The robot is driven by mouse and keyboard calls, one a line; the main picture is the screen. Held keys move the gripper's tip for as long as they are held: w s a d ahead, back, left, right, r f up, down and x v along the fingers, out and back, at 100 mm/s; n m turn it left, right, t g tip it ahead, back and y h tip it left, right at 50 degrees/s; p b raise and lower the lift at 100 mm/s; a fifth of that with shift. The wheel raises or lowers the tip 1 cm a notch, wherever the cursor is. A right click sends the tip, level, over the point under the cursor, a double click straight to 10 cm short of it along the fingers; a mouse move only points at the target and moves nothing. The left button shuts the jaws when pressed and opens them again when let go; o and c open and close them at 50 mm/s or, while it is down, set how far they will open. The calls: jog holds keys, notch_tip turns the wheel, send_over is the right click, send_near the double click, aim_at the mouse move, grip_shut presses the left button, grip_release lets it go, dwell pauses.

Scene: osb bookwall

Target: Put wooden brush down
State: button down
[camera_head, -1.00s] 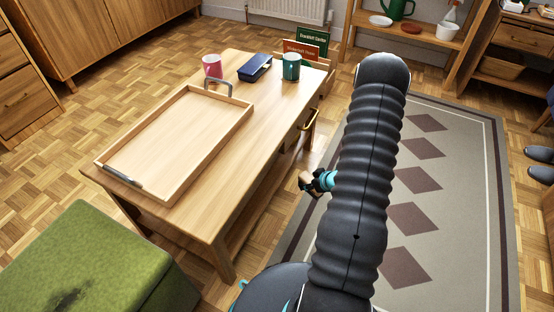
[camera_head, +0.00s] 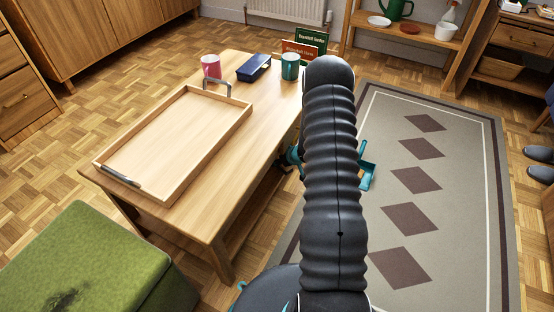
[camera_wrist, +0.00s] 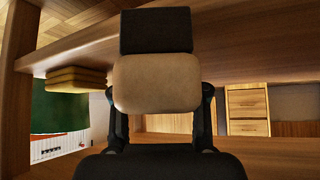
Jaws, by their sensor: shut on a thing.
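In the wrist view my gripper (camera_wrist: 159,95) is shut on the wooden brush. The brush (camera_wrist: 156,82) shows a pale tan block between the two dark fingers, with a dark part beyond it towards the top of the picture. A wide wooden board (camera_wrist: 235,45) lies behind it; I cannot tell if the brush touches it.
On the table are an empty wooden tray (camera_head: 180,140), a pink mug (camera_head: 211,66), a dark blue box (camera_head: 254,68) and a green mug (camera_head: 290,66). A teal object (camera_head: 367,168) shows right of my arm. A yellowish stack (camera_wrist: 76,79) is by the board.

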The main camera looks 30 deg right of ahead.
jog(key=shift+w+a, duration=0.2)
jog(key=shift+w, duration=0.4)
jog(key=shift+s+f, duration=0.1)
jog(key=shift+f, duration=0.1)
jog(key=c, duration=0.6)
grip_release()
jog(key=shift+s+d+r, duration=0.1)
jog(key=shift+s+r, duration=0.05)
jog(key=shift+r, duration=0.15)
jog(key=s+d, duration=0.3)
jog(key=s, duration=0.9)
jog(key=shift+d+r, duration=0.15)
jog(key=shift+r, duration=0.1)
